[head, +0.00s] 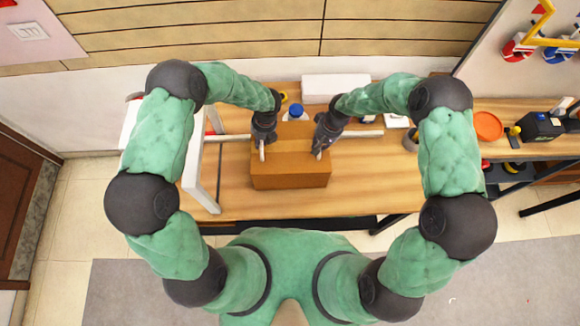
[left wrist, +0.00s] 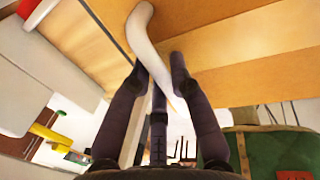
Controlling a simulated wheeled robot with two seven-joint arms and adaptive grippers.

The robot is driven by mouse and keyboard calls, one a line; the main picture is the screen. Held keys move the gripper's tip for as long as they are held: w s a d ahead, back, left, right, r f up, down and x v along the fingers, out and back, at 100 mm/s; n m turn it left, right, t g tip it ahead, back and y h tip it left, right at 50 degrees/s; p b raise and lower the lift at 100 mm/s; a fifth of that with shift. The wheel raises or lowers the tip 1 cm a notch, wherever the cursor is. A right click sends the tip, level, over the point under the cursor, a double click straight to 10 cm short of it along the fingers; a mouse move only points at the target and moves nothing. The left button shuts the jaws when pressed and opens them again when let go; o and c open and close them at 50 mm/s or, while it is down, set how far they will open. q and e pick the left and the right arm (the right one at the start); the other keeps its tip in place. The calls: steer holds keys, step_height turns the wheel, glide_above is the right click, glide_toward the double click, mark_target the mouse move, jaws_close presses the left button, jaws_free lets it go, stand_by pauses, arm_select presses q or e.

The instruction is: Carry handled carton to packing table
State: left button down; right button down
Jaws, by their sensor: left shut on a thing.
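The brown carton (head: 291,177) is at the wooden table (head: 235,207) in the head view, in front of my chest. I cannot tell whether its base touches the tabletop. My left gripper (head: 262,147) is at the carton's left side. In the left wrist view, my left gripper (left wrist: 157,72) is shut on a pale curved handle (left wrist: 140,28), which passes between its fingers. The carton's orange-brown surface (left wrist: 240,35) fills the upper right there. My right gripper (head: 319,148) is at the carton's right side, by a pale handle; its finger closure is too small to tell.
A white upright frame (head: 194,170) stands left of the carton. A white box (head: 335,86) and a blue-capped bottle (head: 296,111) are behind it. To the right are an orange disc (head: 488,126) and a black device (head: 540,126). The tabletop right of the carton looks mostly clear.

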arm_select(q)
steer(key=shift+f+b, duration=0.5)
steer(key=shift+f, duration=0.05)
arm_select(e)
steer(key=shift+f, duration=0.6)
arm_select(q)
steer(key=c, duration=1.1)
jaws_free()
steer(key=shift+r, duration=0.1)
steer(key=shift+c, duration=0.2)
arm_select(e)
steer(key=c, duration=1.1)
jaws_free()
steer(key=shift+r, duration=0.15)
steer(key=shift+c, duration=0.2)
arm_select(q)
step_height(320, 180, up, 12)
steer(key=d, duration=0.2)
steer(key=shift+d, duration=0.2)
arm_select(e)
step_height(320, 180, up, 12)
steer(key=d, duration=0.2)
steer(key=shift+d, duration=0.15)
arm_select(q)
steer(key=shift+w, duration=0.1)
arm_select(e)
steer(key=shift+w, duration=0.1)
